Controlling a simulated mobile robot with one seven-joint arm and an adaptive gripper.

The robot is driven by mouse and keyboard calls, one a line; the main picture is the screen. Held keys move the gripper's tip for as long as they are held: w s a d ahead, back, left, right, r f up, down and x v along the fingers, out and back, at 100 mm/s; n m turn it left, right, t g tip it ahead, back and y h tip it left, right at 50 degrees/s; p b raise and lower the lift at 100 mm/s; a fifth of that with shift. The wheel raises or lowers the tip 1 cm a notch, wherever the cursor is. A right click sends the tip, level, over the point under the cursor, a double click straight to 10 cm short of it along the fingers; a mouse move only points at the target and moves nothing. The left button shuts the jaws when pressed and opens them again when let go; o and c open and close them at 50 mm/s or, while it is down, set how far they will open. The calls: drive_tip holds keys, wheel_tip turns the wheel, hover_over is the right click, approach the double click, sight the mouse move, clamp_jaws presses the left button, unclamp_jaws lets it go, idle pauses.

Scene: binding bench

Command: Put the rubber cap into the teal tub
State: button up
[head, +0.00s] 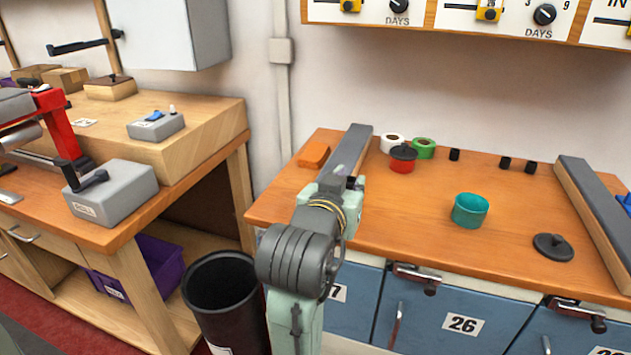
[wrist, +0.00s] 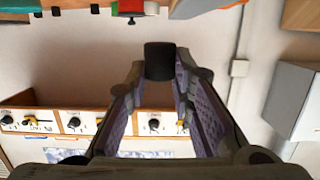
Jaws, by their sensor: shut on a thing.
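My gripper (wrist: 160,82) is shut on a small black rubber cap (wrist: 160,60), which sits between the fingertips in the wrist view. In the head view my gripper (head: 343,182) is above the left part of the orange-brown bench, and the held cap is a small dark spot, mostly hidden by the fingers. The teal tub (head: 470,210) stands upright on the bench, to the right of my gripper and apart from it. Its open top faces up; its floor is not clearly visible.
Several black caps, one of them here (head: 454,154), stand along the back of the bench. Nearby are a red pot (head: 402,159), a green roll (head: 424,148), a white roll (head: 391,143) and an orange block (head: 314,154). A dark lidded disc (head: 553,246) lies right of the tub.

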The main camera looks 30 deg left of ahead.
drive_tip(key=w+d+r+p, duration=0.1)
drive_tip(key=w+d+p, duration=0.1)
drive_tip(key=w+d, duration=0.55)
hover_over(476, 197)
drive_tip(key=s, duration=0.6)
wheel_tip(476, 197, down, 3)
drive_tip(key=shift+d+r, duration=0.15)
drive_tip(key=shift+w, duration=0.1)
drive_tip(key=shift+x, duration=0.75)
drive_tip(key=shift+f+b, duration=0.8)
drive_tip(key=shift+f, duration=0.35)
drive_tip(key=shift+f+b, duration=0.5)
drive_tip(key=shift+f, duration=0.3)
